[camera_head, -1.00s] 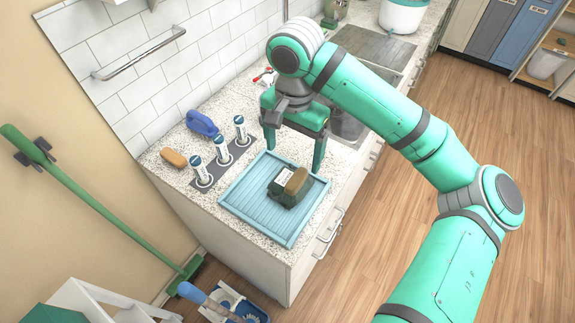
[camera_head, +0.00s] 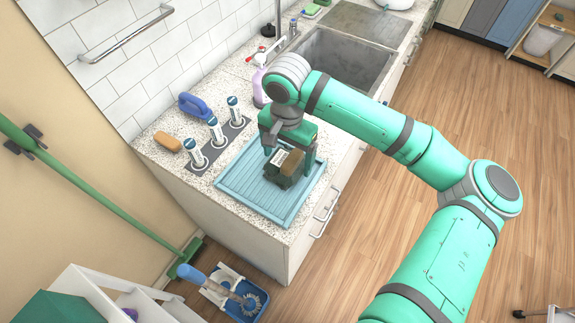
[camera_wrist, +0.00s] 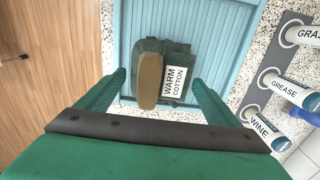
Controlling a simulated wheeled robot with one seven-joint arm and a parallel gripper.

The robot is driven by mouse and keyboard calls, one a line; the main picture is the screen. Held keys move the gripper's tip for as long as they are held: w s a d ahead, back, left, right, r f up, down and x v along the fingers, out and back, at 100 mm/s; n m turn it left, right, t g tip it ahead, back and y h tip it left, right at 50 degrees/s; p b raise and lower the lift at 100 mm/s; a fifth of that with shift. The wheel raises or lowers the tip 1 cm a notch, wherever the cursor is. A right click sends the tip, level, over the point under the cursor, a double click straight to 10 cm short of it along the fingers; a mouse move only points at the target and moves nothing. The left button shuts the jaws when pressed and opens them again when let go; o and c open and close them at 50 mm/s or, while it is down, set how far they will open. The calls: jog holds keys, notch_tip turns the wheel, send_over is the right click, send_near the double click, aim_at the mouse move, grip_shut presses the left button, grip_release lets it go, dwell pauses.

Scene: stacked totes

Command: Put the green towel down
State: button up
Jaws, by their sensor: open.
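The green towel (camera_head: 281,176) is a dark green folded bundle lying on the light blue ribbed tray (camera_head: 235,187). In the wrist view the towel (camera_wrist: 174,48) carries a white label reading "WARM COTTON". A brown oval piece (camera_wrist: 150,75) lies on or against it; I cannot tell if it is part of the bundle. My gripper (camera_head: 290,160) is over the towel, with its fingers spread. In the wrist view my gripper (camera_wrist: 160,80) has one finger to each side, with gaps to the towel. The head view partly hides the towel behind the gripper.
Labelled bottles (camera_head: 215,131) stand in a grey holder left of the tray. A blue-handled item (camera_head: 195,105) and a tan sponge (camera_head: 167,141) lie behind them. The counter's front edge is close.

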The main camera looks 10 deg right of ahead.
jog(key=shift+w, duration=0.1)
jog(key=c, duration=1.8)
jog(key=shift+c, duration=0.2)
jog(key=shift+a+r, duration=0.1)
